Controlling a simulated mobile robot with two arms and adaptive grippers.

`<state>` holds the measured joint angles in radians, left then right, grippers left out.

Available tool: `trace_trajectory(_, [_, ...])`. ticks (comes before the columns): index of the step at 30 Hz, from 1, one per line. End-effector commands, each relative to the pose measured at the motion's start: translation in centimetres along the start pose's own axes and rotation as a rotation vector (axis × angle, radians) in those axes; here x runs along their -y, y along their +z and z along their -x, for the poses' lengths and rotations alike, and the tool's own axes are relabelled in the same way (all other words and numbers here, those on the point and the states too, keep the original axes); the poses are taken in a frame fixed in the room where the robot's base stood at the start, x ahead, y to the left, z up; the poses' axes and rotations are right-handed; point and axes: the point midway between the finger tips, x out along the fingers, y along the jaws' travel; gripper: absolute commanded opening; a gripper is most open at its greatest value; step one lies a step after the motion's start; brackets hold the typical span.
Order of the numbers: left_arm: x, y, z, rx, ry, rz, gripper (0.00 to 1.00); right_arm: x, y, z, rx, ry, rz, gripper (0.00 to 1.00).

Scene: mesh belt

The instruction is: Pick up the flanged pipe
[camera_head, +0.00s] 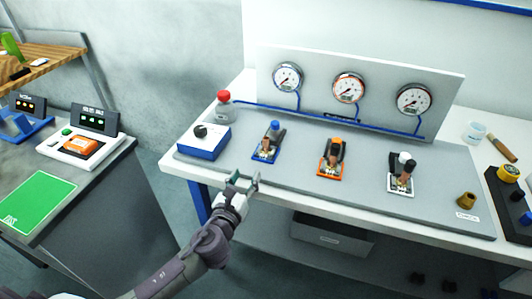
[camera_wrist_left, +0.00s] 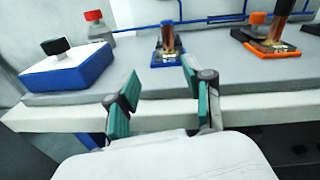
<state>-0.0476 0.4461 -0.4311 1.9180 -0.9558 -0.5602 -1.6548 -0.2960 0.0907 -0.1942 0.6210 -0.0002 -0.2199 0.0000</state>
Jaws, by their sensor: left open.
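A small brass-brown short tube with a wider base (camera_head: 467,200) stands at the right end of the grey board, near a white label; it may be the flanged pipe, but it is too small to be sure. My left gripper (camera_head: 244,179) is open and empty, in front of the table's front edge, far to the left of that tube. In the left wrist view its two green-padded fingers (camera_wrist_left: 158,80) stand apart, with the blue clamp fixture (camera_wrist_left: 168,52) beyond them. The tube is not in the wrist view. My right gripper is not in view.
Blue (camera_head: 268,148), orange (camera_head: 331,165) and white (camera_head: 400,178) clamp fixtures stand along the grey board (camera_head: 300,145). A blue box with a black knob (camera_head: 204,143) and a red-capped bottle (camera_head: 224,108) are left. A gauge panel (camera_head: 380,75) stands behind. A white cup (camera_head: 474,132) is at right.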

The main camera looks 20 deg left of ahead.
Motion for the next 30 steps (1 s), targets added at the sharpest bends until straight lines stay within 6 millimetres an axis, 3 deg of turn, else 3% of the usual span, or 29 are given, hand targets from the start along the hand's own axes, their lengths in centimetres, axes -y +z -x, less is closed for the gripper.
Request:
trace_trajectory(5, [1.0,0.9,-1.7,0.04,-0.052,-0.168,0.51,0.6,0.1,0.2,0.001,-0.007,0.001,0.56])
trace_trajectory(15, [1.3,1.0,-8.0,0.038,-0.053,-0.167,0.51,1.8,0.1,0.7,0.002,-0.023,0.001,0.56])
trace_trajectory(23, [1.4,1.1,-10.0,0.037,-0.053,-0.166,0.51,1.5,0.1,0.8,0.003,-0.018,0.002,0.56])
trace_trajectory(30, [1.7,1.1,-13.5,0.037,-0.052,-0.165,0.51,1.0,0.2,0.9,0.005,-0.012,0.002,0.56])
